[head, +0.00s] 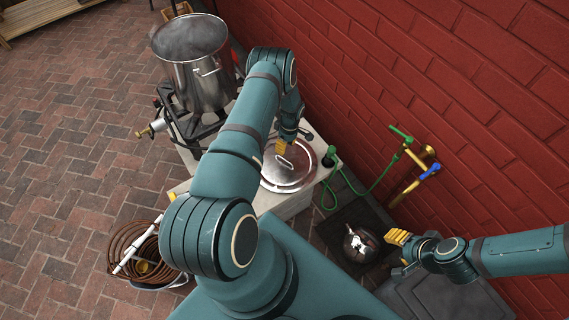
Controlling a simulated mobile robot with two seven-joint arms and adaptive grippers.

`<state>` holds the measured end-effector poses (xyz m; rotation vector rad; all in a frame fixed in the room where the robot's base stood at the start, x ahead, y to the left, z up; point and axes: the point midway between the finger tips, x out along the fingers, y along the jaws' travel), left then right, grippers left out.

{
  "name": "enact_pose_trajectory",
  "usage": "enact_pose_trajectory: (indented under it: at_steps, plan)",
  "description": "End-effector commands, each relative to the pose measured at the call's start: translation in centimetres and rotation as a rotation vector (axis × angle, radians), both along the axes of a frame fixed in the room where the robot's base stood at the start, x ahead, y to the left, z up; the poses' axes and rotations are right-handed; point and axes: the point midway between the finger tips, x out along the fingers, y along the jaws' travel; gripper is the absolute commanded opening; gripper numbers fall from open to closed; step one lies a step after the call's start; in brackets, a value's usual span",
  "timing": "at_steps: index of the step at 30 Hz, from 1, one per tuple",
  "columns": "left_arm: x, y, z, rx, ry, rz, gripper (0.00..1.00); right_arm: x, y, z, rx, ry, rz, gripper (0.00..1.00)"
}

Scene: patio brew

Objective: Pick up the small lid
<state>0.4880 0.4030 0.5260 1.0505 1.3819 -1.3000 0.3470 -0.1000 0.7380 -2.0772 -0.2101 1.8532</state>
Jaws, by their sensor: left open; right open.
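A round shiny metal lid (298,175) with a handle lies flat on a pale block beside the brick wall. My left gripper (282,148), with yellow fingers, is open at the lid's far edge, above or close to it; I cannot tell whether they touch. A smaller rounded shiny metal piece (362,246) sits on a dark square near the wall; I cannot tell whether it is a lid or a vessel. My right gripper (398,238) is open and empty just to its right. My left arm hides part of the block.
A tall steaming metal pot (197,82) stands on a dark burner stand. A green hose (371,188) runs to brass taps (413,165) on the red brick wall (400,70). A coiled brown hose (133,246) lies at the left. The brick paving (70,160) is mostly clear.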

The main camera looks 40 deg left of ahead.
Motion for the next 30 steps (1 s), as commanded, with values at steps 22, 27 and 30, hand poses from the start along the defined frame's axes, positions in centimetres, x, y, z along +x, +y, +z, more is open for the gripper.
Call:
enact_pose_trajectory:
  at_steps: [22, 27, 30]
  plan:
    - [-1.3, -0.4, -8.6, -0.002, -0.002, -0.001, 0.41, 0.5, 0.0, -2.2, -0.002, -0.011, -0.002, 0.47]
    - [-1.4, -0.4, -8.9, -0.001, -0.002, -0.001, 0.41, 0.5, 0.0, -2.3, -0.002, -0.012, -0.002, 0.47]
    - [-1.4, -0.4, -8.9, -0.001, -0.002, -0.001, 0.41, 0.5, 0.0, -2.2, -0.002, -0.012, -0.002, 0.47]
